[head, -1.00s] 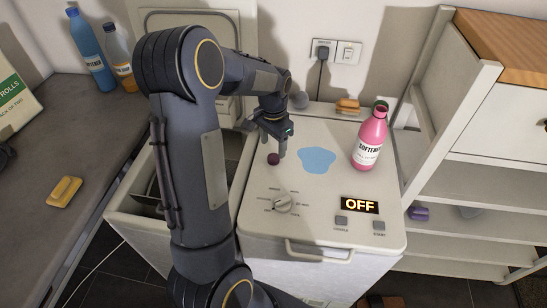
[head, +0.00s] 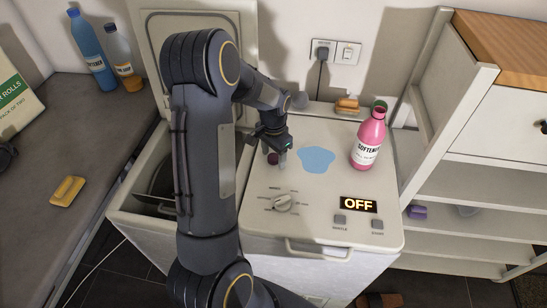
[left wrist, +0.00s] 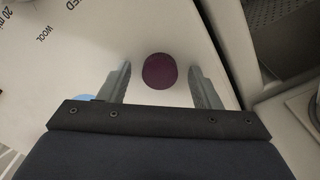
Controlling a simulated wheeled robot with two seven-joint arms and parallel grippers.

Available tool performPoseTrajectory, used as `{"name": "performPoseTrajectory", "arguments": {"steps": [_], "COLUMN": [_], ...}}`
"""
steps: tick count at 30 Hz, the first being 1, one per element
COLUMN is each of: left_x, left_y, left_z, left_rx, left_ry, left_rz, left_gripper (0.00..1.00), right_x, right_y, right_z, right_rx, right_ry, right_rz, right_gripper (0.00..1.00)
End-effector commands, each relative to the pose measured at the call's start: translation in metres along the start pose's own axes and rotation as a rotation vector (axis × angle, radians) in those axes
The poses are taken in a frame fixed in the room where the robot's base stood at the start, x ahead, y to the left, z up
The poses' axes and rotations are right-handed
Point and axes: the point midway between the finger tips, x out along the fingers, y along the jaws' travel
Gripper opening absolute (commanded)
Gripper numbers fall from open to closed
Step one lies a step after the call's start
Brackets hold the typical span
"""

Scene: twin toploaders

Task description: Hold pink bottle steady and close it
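The pink softener bottle (head: 368,142) stands upright on the right part of the white washer top. Its neck has a green rim, and no cap shows on it. A small dark purple cap (head: 272,159) lies on the washer top, left of the blue puddle. My left gripper (head: 275,154) is low over the cap. In the left wrist view the cap (left wrist: 160,71) shows between the two spread fingers of the gripper (left wrist: 160,68), with a gap on each side. The fingers partly hide the cap in the head view. My right gripper is out of view.
A blue puddle (head: 316,159) lies between cap and bottle. A dial (head: 283,202) and an OFF display (head: 358,205) are at the front. The open left washer (head: 130,207) lies beside my arm. A sponge (head: 347,105) sits at the back.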

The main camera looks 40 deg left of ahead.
Motion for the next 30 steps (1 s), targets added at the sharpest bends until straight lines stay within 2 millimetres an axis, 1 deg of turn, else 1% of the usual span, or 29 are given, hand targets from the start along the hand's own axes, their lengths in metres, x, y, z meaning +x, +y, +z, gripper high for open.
{"name": "performPoseTrajectory", "arguments": {"steps": [1,10,19,23,26,29,30], "left_x": [0.000,0.000,-0.001,-0.006,-0.015,-0.031,-0.037], "left_y": [0.000,0.000,0.000,0.000,-0.001,-0.001,0.005], "left_z": [0.000,0.000,0.000,-0.001,-0.001,-0.001,-0.001], "left_rx": [0.000,0.000,0.000,0.000,0.000,-0.001,0.003], "left_ry": [0.000,0.000,0.001,0.003,0.004,0.007,0.006], "left_rz": [0.000,0.000,0.000,-0.001,-0.002,-0.003,-0.001], "left_gripper": [0.51,0.12,0.12,0.12,0.12,0.12,0.12], "right_x": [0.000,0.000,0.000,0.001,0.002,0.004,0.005], "right_y": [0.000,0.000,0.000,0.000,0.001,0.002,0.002], "right_z": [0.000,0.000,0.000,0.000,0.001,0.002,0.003], "right_rx": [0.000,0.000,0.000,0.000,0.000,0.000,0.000], "right_ry": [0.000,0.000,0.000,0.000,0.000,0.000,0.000], "right_rz": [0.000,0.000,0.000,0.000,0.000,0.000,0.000], "right_gripper": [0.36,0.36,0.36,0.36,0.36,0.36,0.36]}}
